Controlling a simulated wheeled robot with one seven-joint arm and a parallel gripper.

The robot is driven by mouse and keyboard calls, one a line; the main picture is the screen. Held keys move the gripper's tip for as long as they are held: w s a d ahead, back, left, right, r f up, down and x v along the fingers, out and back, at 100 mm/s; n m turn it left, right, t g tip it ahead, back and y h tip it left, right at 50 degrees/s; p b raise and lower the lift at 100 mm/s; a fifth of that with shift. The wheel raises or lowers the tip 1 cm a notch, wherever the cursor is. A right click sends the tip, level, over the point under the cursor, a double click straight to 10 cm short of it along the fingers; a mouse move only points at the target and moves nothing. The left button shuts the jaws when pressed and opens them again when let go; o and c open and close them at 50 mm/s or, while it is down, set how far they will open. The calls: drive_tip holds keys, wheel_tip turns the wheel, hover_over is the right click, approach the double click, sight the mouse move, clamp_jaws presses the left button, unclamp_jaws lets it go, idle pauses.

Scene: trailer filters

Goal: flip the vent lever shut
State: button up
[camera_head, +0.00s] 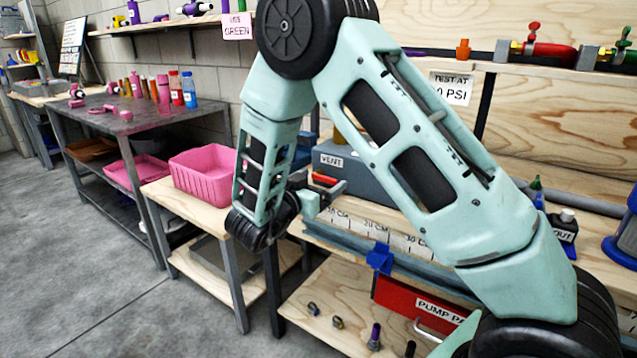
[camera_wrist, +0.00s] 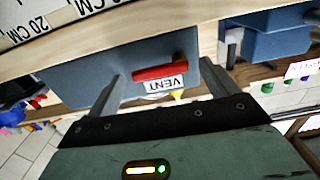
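The blue-grey vent box (camera_head: 372,186) stands on the wooden bench, with a "VENT" label (camera_head: 332,160) on its face. Its red lever (camera_head: 323,178) shows just by my gripper (camera_head: 325,190), partly hidden by the fingers and arm. In the wrist view the box (camera_wrist: 105,78) is upside down, and the red lever (camera_wrist: 165,70) lies nearly level across its face, beside the "VENT" label (camera_wrist: 166,85). My gripper (camera_wrist: 163,72) is open, with one finger at each end of the lever and nothing held. Whether a finger touches the lever I cannot tell.
A pink bin (camera_head: 203,172) sits on the lower bench to the left. Open floor (camera_head: 70,260) is at left.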

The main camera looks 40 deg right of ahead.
drive_tip(key=p+v, duration=0.1)
drive_tip(key=v, duration=1.6)
drive_tip(key=shift+a, duration=0.2)
